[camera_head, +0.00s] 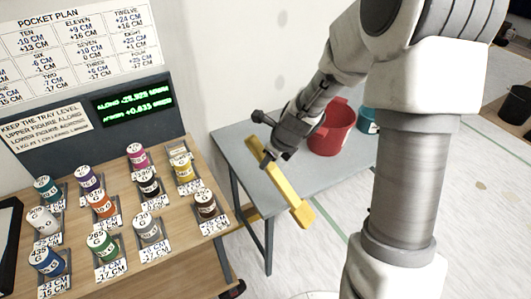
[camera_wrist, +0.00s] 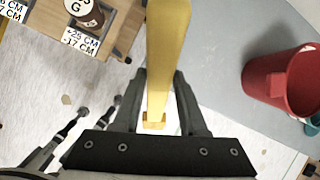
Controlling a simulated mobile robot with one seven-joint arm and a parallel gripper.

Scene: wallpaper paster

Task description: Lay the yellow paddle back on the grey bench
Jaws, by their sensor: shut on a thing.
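The yellow paddle (camera_head: 288,191) is long and flat, with a block at its lower right end. My gripper (camera_head: 267,155) is shut on it and holds it tilted over the near left part of the grey bench (camera_head: 229,150). The paddle's lower end hangs past the bench's front edge in the head view. In the wrist view the paddle (camera_wrist: 166,60) runs up from between the fingers of my gripper (camera_wrist: 158,112), with the grey bench (camera_wrist: 235,105) to its right. I cannot tell the height of the paddle above the bench.
A red bucket (camera_head: 332,128) stands on the bench right of my gripper, with a teal container (camera_head: 367,120) beyond it. A wooden table (camera_head: 180,248) with several labelled jars stands at the left. Bare bench top shows around the gripper.

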